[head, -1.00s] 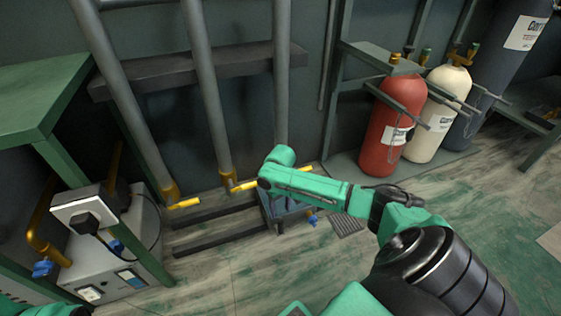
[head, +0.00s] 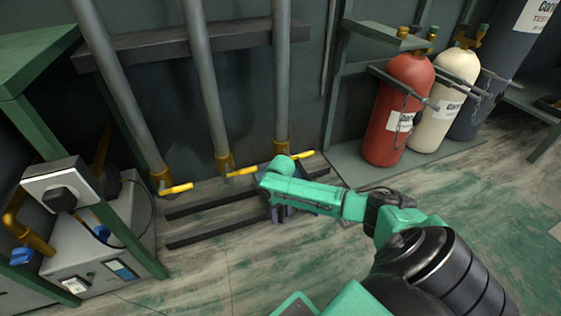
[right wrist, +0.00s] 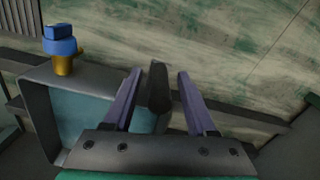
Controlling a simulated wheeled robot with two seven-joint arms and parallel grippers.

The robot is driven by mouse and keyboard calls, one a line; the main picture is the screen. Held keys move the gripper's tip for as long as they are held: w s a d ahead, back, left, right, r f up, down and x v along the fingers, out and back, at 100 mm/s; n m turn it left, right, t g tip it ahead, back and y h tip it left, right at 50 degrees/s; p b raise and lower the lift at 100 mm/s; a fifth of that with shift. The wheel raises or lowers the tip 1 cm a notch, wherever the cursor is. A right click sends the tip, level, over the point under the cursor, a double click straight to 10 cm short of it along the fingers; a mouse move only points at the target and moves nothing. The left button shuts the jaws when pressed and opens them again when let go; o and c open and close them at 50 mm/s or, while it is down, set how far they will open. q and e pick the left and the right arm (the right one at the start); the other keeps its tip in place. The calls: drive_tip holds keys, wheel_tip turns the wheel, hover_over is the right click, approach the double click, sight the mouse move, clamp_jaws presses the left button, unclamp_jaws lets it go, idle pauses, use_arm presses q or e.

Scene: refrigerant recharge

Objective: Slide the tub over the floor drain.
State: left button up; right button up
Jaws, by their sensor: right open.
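The tub is a grey open box (right wrist: 38,115) with a teal inside, at the left of the right wrist view. A blue and brass valve (right wrist: 62,52) stands out from its drain-side wall. In the head view my right arm covers most of the tub. My right gripper (right wrist: 159,72) is open at the tub, with a dark upright piece (right wrist: 158,90) between its purple fingers; I cannot tell whether they touch it. The floor drain, a slotted grate (right wrist: 17,12), shows at the top left of the wrist view, apart from the tub. My left gripper is out of view.
Dark floor rails (head: 205,231) run beside the tub. Grey pipes with yellow-handled valves (head: 176,188) stand behind. A grey machine (head: 105,245) is at left. Red (head: 392,135) and cream (head: 437,115) cylinders stand at the back right. The floor at right is open.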

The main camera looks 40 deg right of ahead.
clamp_jaws()
idle(1.4)
